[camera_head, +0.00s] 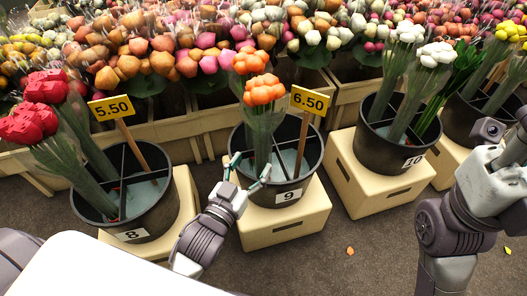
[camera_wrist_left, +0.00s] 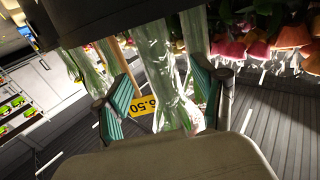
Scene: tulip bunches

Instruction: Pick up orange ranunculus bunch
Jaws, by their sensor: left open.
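Two orange ranunculus bunches stand in the black bucket (camera_head: 311,160) labelled 9, a nearer one (camera_head: 264,90) and one behind it (camera_head: 249,61). Their stems are in clear wrap. My left gripper (camera_head: 249,168) is at the near rim of this bucket, with its teal fingers spread on either side of the wrapped stems. In the left wrist view the open fingers (camera_wrist_left: 162,100) have wrapped stems (camera_wrist_left: 172,85) between them; the flower heads of these stems are out of that view. My right arm shows at the right, but its fingers are outside the picture.
Bucket 8 (camera_head: 140,215) with red flowers stands left, and bucket 10 (camera_head: 385,150) with white flowers right. Each stands on a cream block. Price signs 5.50 (camera_head: 111,107) and 6.50 (camera_head: 309,100) rise on sticks close by. Crates (camera_head: 205,122) of flowers fill the back.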

